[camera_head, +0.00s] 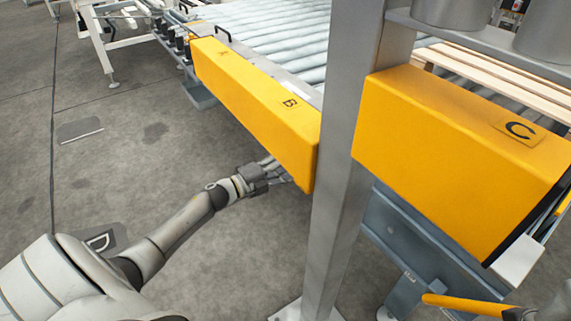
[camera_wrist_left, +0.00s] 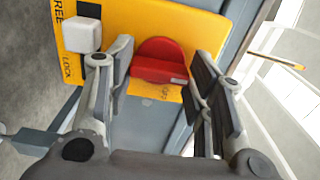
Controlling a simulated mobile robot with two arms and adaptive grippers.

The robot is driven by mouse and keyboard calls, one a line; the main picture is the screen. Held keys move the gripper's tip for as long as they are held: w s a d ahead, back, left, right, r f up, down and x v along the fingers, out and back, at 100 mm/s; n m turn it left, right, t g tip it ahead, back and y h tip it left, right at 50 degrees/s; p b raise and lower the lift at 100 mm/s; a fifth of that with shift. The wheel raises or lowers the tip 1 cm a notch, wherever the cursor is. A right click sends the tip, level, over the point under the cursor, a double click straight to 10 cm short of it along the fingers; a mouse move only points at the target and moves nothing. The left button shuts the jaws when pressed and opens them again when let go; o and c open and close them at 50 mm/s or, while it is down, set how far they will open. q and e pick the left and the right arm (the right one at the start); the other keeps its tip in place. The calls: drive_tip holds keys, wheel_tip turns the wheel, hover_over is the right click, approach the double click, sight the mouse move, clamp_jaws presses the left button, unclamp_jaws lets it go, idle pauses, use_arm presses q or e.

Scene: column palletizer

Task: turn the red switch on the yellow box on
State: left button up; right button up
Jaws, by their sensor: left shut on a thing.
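The red switch (camera_wrist_left: 160,55) is a rounded red knob on the yellow box (camera_wrist_left: 205,25) in the left wrist view. A small grey mark sits at its lower right edge, and dark lettering below it is too small to read surely. My left gripper (camera_wrist_left: 163,68) has its fingers on both sides of the knob and is shut on it. In the head view my left gripper (camera_head: 277,172) reaches under the lower end of the yellow cover marked B (camera_head: 258,105). The switch is hidden there.
A white knob (camera_wrist_left: 82,35) sits left of the switch, near the words FREE and LOCK. A grey post (camera_head: 340,180) stands right of my left gripper. A yellow cover marked C (camera_head: 455,150) and a roller conveyor (camera_head: 270,35) lie beyond.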

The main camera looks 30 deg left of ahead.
use_arm(q)
drive_tip(key=o, duration=1)
drive_tip(key=shift+s, duration=0.1)
drive_tip(key=v, duration=1.2)
